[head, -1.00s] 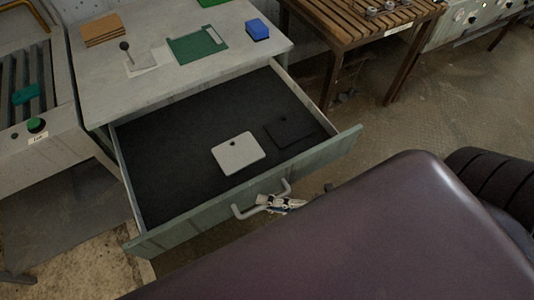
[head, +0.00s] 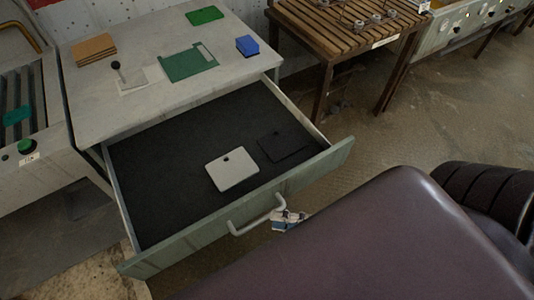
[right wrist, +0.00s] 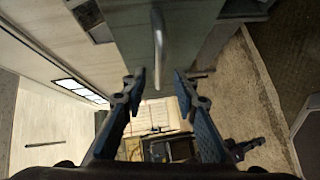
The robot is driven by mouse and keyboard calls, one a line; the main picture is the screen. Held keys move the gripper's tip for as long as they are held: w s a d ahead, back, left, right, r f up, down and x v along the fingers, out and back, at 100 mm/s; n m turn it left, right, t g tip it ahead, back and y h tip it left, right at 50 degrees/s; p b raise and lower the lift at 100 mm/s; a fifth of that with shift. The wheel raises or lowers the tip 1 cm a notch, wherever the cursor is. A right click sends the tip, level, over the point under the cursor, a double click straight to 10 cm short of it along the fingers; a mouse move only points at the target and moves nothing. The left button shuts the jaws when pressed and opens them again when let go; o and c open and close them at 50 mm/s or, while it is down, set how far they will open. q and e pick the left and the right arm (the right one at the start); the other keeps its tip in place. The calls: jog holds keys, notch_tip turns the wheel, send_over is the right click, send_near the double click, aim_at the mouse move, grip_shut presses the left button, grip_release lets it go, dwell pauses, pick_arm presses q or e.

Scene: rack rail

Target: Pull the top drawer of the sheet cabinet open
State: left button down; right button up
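The sheet cabinet (head: 150,112) stands at the left of centre in the head view, and its top drawer (head: 165,180) is pulled well out. A light grey plate (head: 232,170) and a dark plate (head: 283,145) lie inside the drawer. The drawer's bar handle (head: 258,216) is on the front panel. My right gripper (head: 290,219) is just off the handle's right end. In the right wrist view my right gripper (right wrist: 157,82) is open with nothing between its fingers, and the handle (right wrist: 158,45) is ahead of the fingertips, apart from them. My left gripper is not in view.
On the cabinet top lie brown sheets (head: 94,49), a green board (head: 190,62), a blue block (head: 247,45) and a small black-knobbed piece (head: 130,78). A slatted wooden table (head: 345,28) stands behind right. The floor right of the drawer is clear.

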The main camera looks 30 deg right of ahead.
jog(key=v, duration=0.7)
jog(key=shift+f, duration=0.1)
